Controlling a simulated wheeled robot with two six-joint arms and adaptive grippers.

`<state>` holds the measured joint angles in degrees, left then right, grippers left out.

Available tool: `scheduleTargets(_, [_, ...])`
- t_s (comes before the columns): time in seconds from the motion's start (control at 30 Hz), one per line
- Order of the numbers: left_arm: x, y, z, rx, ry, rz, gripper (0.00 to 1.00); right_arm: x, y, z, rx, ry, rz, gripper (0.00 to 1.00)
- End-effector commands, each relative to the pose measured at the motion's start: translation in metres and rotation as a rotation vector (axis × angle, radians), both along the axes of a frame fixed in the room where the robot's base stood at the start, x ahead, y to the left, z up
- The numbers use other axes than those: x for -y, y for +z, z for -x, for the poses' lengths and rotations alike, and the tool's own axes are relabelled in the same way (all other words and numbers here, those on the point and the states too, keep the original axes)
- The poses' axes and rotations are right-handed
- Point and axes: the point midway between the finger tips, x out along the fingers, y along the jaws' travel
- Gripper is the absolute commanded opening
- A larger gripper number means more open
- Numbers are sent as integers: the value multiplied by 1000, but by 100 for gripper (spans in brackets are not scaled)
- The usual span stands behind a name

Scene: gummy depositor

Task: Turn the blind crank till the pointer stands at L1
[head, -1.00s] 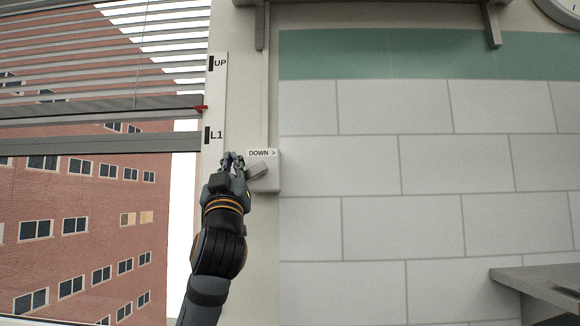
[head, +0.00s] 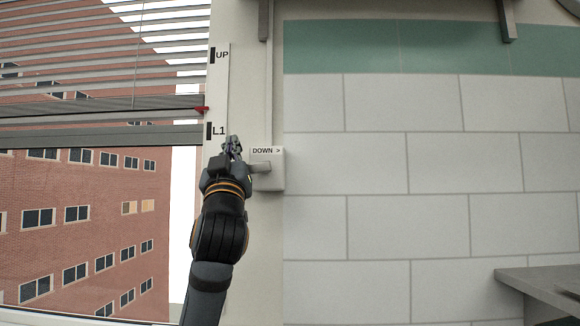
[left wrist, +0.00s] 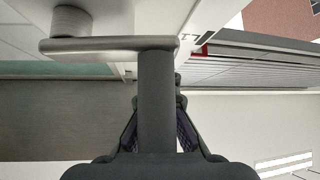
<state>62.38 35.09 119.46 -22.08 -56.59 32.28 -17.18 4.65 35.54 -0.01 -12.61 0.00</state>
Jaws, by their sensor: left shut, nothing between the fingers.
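The crank box (head: 270,182) is on the wall post, with a "DOWN >" label on top. Its grey crank arm (head: 262,166) points left toward my left gripper (head: 233,146). In the left wrist view the crank arm (left wrist: 105,45) lies across the top, and its dark round handle (left wrist: 157,100) stands in front of my fingers, partly hiding them. My left gripper is shut with nothing held, close beside the handle; contact is unclear. The red pointer (head: 201,109) stands a little above the L1 mark (head: 209,130), well below the UP mark (head: 212,55). My right gripper is out of view.
The blind (head: 100,135) hangs partly lowered over the window at left. A tiled wall (head: 420,200) is clear to the right of the crank box. A grey shelf (head: 545,285) juts in at lower right.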

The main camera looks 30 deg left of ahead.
Motion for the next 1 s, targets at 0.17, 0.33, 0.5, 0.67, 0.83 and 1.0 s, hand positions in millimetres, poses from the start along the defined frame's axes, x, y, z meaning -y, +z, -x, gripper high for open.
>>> scheduleTargets(0.17, [7, 8, 0, 3, 0, -1, 0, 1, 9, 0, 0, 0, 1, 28])
scheduleTargets(0.33, [7, 7, -1, 2, -2, -1, 0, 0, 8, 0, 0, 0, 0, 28])
scheduleTargets(0.5, [9, 6, -12, 0, -4, 1, 0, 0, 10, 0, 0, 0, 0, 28])
scheduleTargets(0.67, [9, 6, -12, 0, -4, 0, 0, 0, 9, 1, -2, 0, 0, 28])
scheduleTargets(0.83, [12, 4, -20, -3, -9, 4, 0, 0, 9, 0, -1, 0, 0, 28])
scheduleTargets(1.0, [12, 4, -21, -4, -8, 2, 0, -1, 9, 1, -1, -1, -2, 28])
